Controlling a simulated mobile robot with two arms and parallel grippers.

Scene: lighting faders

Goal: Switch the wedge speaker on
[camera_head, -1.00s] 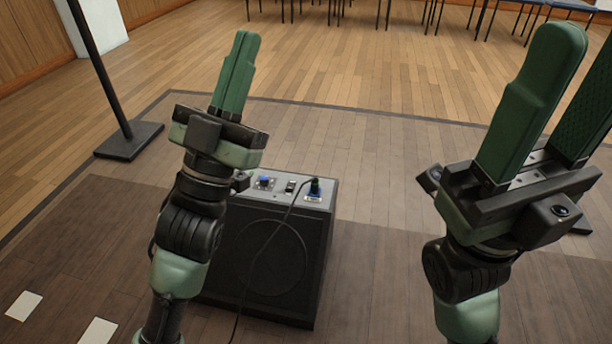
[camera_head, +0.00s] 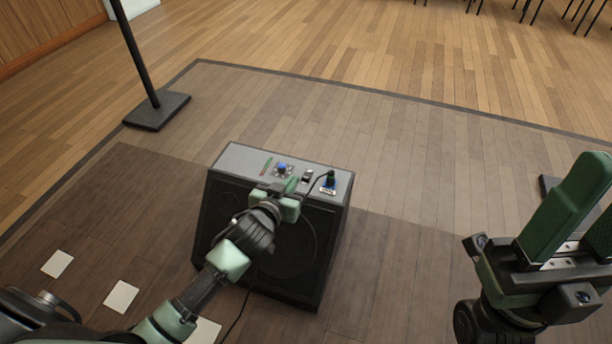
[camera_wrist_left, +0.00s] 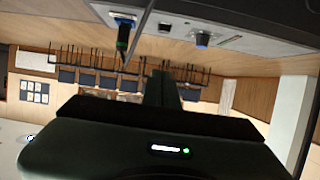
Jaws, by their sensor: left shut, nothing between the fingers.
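The black wedge speaker (camera_head: 225,215) stands on the floor with a grey control panel (camera_head: 240,155) on top. The panel holds a blue knob (camera_head: 281,168), a small black rocker switch (camera_head: 307,176) and a plugged-in cable connector (camera_head: 330,180). Which way the rocker is set is too small to tell. My left gripper (camera_head: 291,186) is shut and empty, its tips near the panel's front edge, just left of the rocker. The left wrist view shows its fingers (camera_wrist_left: 163,90) pointing towards the panel, with the rocker (camera_wrist_left: 165,27) apart from them. My right gripper (camera_head: 582,215) is open and empty at the right.
A black cable (camera_head: 240,312) runs from the connector down the speaker's front to the floor. A stand with a flat base (camera_head: 157,110) is at the back left. White floor markers (camera_head: 121,297) lie at the front left.

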